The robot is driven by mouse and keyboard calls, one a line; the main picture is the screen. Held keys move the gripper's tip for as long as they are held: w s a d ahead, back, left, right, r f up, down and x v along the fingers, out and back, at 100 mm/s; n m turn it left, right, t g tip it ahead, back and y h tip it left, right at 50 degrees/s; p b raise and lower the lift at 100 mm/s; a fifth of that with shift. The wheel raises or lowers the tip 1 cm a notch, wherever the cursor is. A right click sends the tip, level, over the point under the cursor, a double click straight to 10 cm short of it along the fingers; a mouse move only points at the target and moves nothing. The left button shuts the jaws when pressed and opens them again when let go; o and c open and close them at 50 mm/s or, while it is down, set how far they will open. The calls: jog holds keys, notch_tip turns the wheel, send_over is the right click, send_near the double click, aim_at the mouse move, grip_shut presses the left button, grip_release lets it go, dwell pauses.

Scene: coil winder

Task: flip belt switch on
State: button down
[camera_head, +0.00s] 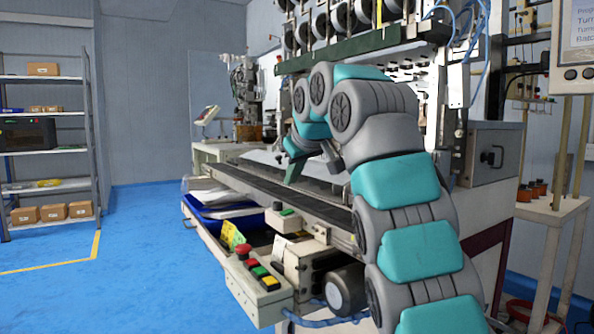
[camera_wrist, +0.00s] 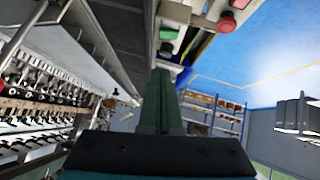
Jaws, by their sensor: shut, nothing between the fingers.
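A small switch box with a green button (camera_head: 287,212) sits on the near edge of the conveyor belt (camera_head: 275,195); it may be the belt switch. In the wrist view a green button (camera_wrist: 168,34) shows just beyond the fingertips. My gripper (camera_head: 291,180) hangs over the belt, pointing down, above and behind the small box. In the wrist view its dark green fingers (camera_wrist: 160,75) are closed together with nothing between them. I see no contact with the button. The switch's position is too small to tell.
A control box (camera_head: 262,288) with a red mushroom button (camera_head: 243,251) and several coloured buttons stands at the front. A blue bin (camera_head: 225,211) sits below the belt. The winding machine (camera_head: 365,45) rises behind my arm. Blue floor (camera_head: 130,225) is open at left, before the shelves (camera_head: 45,150).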

aim_at(292, 216)
jog(key=w+f, duration=0.1)
jog(key=f+b, duration=0.1)
jog(key=f, duration=0.1)
jog(key=w+f+b, duration=0.1)
jog(key=f, duration=0.1)
jog(key=shift+w+a+f, duration=0.2)
jog(key=shift+w+a, duration=0.1)
jog(key=shift+w, duration=0.05)
jog(key=shift+d+f+b, duration=0.15)
jog(key=shift+f+b, duration=0.35)
jog(key=shift+w, duration=0.1)
